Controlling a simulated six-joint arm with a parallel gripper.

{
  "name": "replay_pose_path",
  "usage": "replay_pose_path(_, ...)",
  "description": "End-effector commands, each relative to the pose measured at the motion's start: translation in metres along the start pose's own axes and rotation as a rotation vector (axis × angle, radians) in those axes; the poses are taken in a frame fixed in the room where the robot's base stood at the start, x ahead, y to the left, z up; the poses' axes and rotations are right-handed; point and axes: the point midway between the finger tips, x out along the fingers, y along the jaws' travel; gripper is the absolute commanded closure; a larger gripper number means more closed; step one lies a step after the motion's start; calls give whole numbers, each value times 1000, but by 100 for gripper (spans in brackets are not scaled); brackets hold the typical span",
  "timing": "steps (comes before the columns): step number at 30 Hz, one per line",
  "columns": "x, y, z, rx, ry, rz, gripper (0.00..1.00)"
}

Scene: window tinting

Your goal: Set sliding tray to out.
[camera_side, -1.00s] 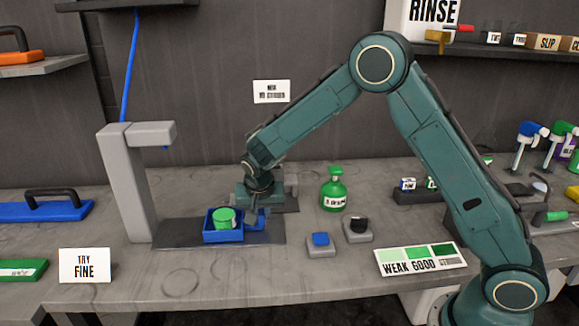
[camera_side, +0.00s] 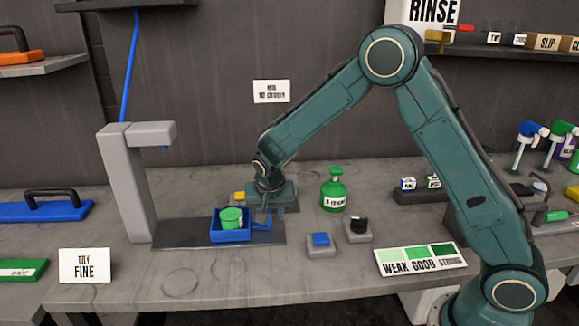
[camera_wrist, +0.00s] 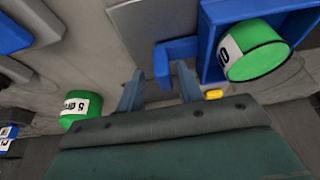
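The blue sliding tray (camera_side: 231,237) sits on a dark base plate (camera_side: 180,236) below a grey post, holding a green tub (camera_side: 232,217). Its blue handle (camera_side: 262,226) sticks out to the right. In the wrist view the tray (camera_wrist: 210,55) is at upper right with the tub (camera_wrist: 258,52) in it, and the hooked handle (camera_wrist: 178,47) reaches left. My gripper (camera_side: 264,210) is down at the handle. In the wrist view my gripper (camera_wrist: 160,70) has its fingers apart, one on each side of the handle's end, with gaps visible. Contact cannot be told.
A green spray bottle (camera_side: 334,190) stands right of my gripper. A blue button block (camera_side: 320,244) and a black knob block (camera_side: 358,229) stand right of the base plate. The grey post (camera_side: 128,185) overhangs the plate's left end.

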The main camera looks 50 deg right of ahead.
Motion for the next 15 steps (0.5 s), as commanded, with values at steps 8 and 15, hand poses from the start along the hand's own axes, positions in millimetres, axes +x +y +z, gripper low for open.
replay_pose_path(8,-15,-1,0,-1,2,-3,64)
replay_pose_path(15,-47,-1,0,-1,3,-4,64)
